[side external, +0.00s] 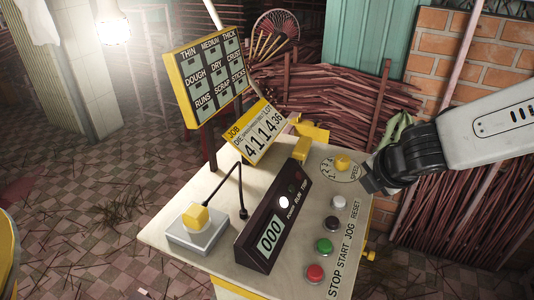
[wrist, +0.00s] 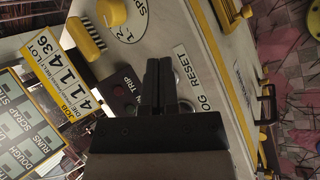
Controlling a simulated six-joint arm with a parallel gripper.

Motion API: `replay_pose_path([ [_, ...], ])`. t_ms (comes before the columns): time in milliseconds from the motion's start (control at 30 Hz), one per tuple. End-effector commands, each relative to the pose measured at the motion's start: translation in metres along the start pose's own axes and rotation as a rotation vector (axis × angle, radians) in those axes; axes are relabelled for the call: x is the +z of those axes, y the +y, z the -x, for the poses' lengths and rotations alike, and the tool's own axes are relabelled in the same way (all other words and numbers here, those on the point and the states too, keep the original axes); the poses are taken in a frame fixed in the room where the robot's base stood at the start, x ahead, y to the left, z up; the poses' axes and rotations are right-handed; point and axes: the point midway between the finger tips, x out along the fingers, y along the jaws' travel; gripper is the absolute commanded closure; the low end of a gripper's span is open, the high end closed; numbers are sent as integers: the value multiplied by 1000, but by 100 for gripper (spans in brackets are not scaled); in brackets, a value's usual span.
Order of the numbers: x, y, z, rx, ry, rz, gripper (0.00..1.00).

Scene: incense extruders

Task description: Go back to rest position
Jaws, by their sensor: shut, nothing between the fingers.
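My gripper (side external: 370,184) is at the right edge of the control panel (side external: 215,172) in the side view, near the speed knob (side external: 342,161) and the RESET button (side external: 339,202). Its black fingers are together and empty. In the wrist view, my gripper (wrist: 158,62) points over the panel and partly covers the RESET and JOG buttons. The yellow speed knob (wrist: 111,12) shows at the top left there. The black JOG (side external: 332,223), green START (side external: 324,246) and red STOP (side external: 315,273) buttons run down the panel's right side. I cannot tell the height of the fingertips above the panel.
A black display box (side external: 272,228) reading 000 stands mid-panel. A yellow button on a grey base (side external: 195,221) is left of it. A job card (side external: 256,131) and a tall label board (side external: 207,75) rise behind. Bundled sticks (side external: 345,95) are piled beyond.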

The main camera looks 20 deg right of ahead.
Motion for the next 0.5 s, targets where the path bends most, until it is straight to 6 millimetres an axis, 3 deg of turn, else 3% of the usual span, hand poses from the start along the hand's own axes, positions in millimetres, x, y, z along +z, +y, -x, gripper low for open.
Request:
replay_pose_path([
  [200,35,-51,-21,-181,5,-470,100],
  [500,67,-111,-34,-368,-39,-1165,100],
])
